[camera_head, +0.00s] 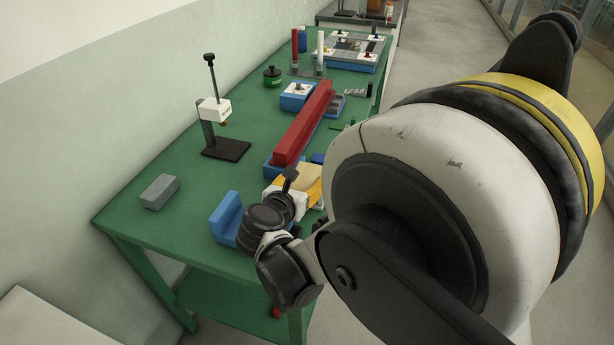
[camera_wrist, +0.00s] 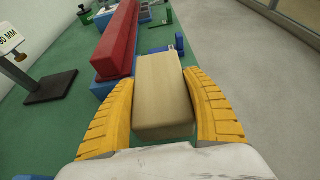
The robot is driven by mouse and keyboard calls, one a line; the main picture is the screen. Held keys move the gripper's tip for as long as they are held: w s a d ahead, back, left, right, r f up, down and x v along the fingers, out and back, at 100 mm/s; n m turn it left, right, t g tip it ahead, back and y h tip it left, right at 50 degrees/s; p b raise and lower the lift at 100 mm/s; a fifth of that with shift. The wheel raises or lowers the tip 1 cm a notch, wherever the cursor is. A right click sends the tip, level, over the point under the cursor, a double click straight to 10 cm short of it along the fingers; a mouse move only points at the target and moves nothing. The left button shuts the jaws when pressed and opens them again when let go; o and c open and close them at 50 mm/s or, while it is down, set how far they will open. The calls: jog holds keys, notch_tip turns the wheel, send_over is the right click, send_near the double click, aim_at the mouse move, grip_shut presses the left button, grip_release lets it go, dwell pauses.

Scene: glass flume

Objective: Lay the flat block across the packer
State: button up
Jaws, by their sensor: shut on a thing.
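A pale wooden block (camera_wrist: 160,90) is between the two yellow fingers of my gripper (camera_wrist: 162,78) in the wrist view. The fingers press on its left and right sides. In the head view my gripper (camera_head: 298,182) is over the near part of the green table, and its wrist hides much of the block. A long red bar (camera_head: 305,122) lies on blue supports just beyond the gripper; it also shows in the wrist view (camera_wrist: 117,42). I cannot tell for sure which piece is the packer; a small dark blue piece (camera_wrist: 179,41) shows just beyond the held block.
A blue stepped block (camera_head: 226,215) stands at the near table edge. A grey block (camera_head: 160,191) lies to the left. A gauge stand (camera_head: 226,149) with a black base stands behind. Bare green table lies between these. My arm hides the right side.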

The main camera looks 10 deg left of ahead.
jog(key=shift+f, duration=0.1)
jog(key=shift+f, duration=0.3)
jog(key=shift+f+b, duration=0.2)
jog(key=shift+b, duration=0.2)
jog(key=shift+s+d, duration=0.1)
jog(key=o, duration=1.3)
jog(key=shift+f, duration=0.1)
jog(key=p+v, duration=0.1)
jog(key=v, duration=0.3)
jog(key=p+v, duration=0.2)
jog(key=v, duration=0.2)
jog(key=r+p+v, duration=0.1)
jog(key=v, duration=0.3)
jog(key=shift+r+p, duration=0.15)
jog(key=shift+p, duration=0.15)
